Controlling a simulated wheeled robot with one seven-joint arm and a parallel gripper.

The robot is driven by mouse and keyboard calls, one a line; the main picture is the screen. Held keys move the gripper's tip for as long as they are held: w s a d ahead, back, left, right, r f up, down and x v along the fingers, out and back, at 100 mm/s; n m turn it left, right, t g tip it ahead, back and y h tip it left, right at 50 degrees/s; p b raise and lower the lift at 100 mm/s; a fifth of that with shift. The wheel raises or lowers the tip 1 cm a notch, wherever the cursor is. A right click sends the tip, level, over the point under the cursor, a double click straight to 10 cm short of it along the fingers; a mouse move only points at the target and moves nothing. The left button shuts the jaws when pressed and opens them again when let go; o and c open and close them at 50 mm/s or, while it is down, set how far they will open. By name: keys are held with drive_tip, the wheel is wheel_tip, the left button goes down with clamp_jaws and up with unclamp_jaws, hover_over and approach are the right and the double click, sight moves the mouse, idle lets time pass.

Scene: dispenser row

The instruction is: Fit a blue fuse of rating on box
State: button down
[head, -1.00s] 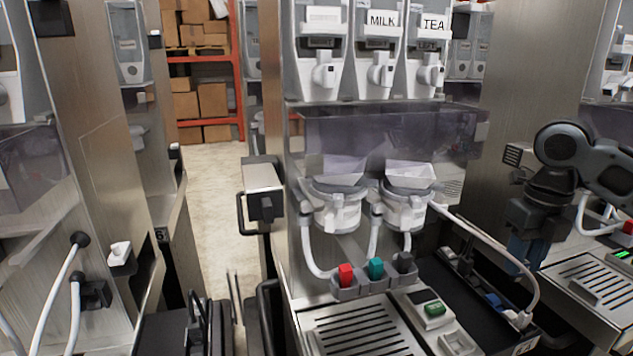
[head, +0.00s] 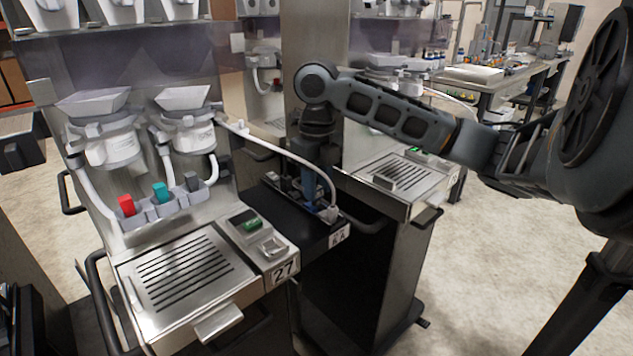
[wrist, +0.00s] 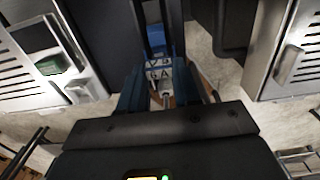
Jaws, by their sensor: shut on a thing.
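My gripper (head: 310,198) points down over the black box (head: 283,224) beside the dispenser. It is shut on a blue fuse (wrist: 155,48), which shows between the blue fingers in the wrist view. White label faces with dark marks show by the fuse, but I cannot read its rating for sure. The box carries a white label (head: 340,235) on its front edge. In the head view my fingers hide much of the fuse, and I cannot tell whether it touches the box.
The dispenser's drip tray (head: 185,268) and a panel with a green switch (head: 252,225) stand left of the box. A white hose (head: 300,160) arches close to my gripper. A second machine (head: 405,185) stands to the right. Red, teal and grey pieces (head: 160,193) sit in a holder.

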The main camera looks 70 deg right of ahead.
drive_tip(key=shift+s+f+b, duration=0.1)
drive_tip(key=shift+b, duration=0.2)
idle(0.4)
drive_tip(key=shift+f, duration=0.1)
drive_tip(key=shift+f+b, duration=0.45)
drive_tip(key=shift+b, duration=0.15)
drive_tip(key=shift+f+b, duration=0.55)
drive_tip(key=shift+b, duration=0.05)
idle(0.8)
drive_tip(key=c, duration=0.7)
unclamp_jaws()
drive_tip(key=shift+o, duration=0.4)
drive_tip(key=shift+o, duration=0.6)
